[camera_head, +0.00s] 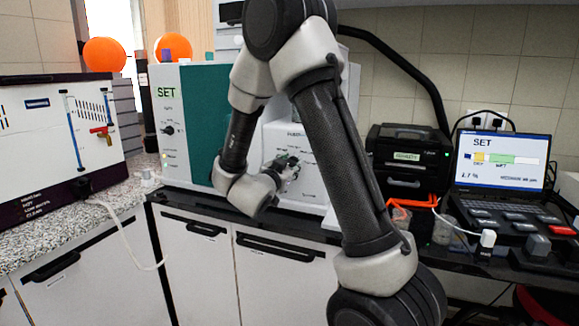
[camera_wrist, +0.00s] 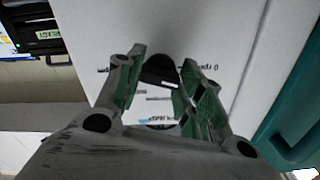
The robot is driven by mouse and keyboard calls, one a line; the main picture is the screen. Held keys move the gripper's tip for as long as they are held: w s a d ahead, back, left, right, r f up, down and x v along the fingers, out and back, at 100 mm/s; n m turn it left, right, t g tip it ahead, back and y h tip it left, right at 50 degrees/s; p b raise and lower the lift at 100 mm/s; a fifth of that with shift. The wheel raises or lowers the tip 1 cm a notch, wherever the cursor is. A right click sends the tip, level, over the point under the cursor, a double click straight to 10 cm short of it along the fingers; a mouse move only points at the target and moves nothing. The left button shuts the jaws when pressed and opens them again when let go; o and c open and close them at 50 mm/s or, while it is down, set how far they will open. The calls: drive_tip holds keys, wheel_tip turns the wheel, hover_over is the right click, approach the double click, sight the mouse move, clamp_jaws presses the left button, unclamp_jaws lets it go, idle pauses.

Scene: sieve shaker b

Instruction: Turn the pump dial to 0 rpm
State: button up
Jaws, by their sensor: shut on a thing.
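The pump is a white box (camera_head: 310,178) on the bench, partly behind my arm. Its white front panel (camera_wrist: 215,25) fills most of the wrist view. The black pump dial (camera_wrist: 159,68) sits on that panel, with small printed marks around it and a label beginning with "0" to its right. My gripper (camera_wrist: 163,75) has its green-padded fingers on both sides of the dial and is shut on it. In the head view my gripper (camera_head: 287,166) is at the pump's front. The dial is hidden there, and its pointer direction cannot be read.
A dark printer-like unit (camera_head: 410,155) and a laptop (camera_head: 503,160) are to the right. A white cable (camera_head: 128,238) hangs in front of the left bench.

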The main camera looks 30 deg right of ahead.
drive_tip(key=n, duration=0.3)
drive_tip(key=shift+f+n, duration=0.1)
drive_tip(key=shift+n, duration=0.2)
idle(0.3)
drive_tip(key=o, duration=1)
drive_tip(key=v, duration=1.2)
drive_tip(key=shift+s, duration=0.1)
